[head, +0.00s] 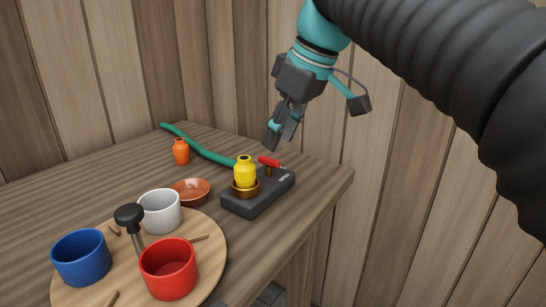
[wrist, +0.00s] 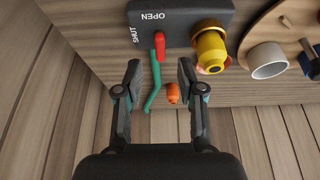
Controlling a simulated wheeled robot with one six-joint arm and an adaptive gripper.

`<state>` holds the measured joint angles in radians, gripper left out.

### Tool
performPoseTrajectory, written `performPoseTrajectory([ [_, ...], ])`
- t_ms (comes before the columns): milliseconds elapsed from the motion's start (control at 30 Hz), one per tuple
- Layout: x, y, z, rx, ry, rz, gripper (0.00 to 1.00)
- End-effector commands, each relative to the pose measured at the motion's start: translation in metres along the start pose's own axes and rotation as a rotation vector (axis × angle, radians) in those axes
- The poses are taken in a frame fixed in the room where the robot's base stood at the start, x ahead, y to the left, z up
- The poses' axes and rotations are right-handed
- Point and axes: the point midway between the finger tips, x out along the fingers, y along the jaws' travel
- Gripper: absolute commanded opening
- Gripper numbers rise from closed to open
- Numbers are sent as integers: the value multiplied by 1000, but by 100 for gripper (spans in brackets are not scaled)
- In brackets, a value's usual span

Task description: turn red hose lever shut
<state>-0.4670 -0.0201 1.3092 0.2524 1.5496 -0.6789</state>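The red lever (head: 268,161) sits on a dark grey block (head: 243,206) near the bench's right edge. In the wrist view the lever (wrist: 160,47) overlaps the edge of the block (wrist: 200,12), close to the printed words OPEN and SHUT. A green hose (head: 205,152) runs from near the block toward the back left; part of it shows in the wrist view (wrist: 153,88). My gripper (head: 281,137) is above the lever, apart from it. In the wrist view its fingers (wrist: 159,72) are spread and empty, with the lever just beyond the gap between their tips.
A yellow bottle (head: 245,171) stands in a brass cup (head: 243,190) on the block, close to the lever. An orange bottle (head: 181,151) and a brown bowl (head: 190,191) stand left. A round board (head: 212,257) holds blue, white and red cups and a black-knobbed stick.

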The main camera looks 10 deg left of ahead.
Motion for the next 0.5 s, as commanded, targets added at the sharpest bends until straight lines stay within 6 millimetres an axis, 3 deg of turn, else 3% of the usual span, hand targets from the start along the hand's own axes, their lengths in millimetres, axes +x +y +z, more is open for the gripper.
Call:
performPoseTrajectory([
  [200, 33, 0, 0, -1, -1, -1, 39],
  [500, 45, 0, 0, 1, 0, 0, 39],
])
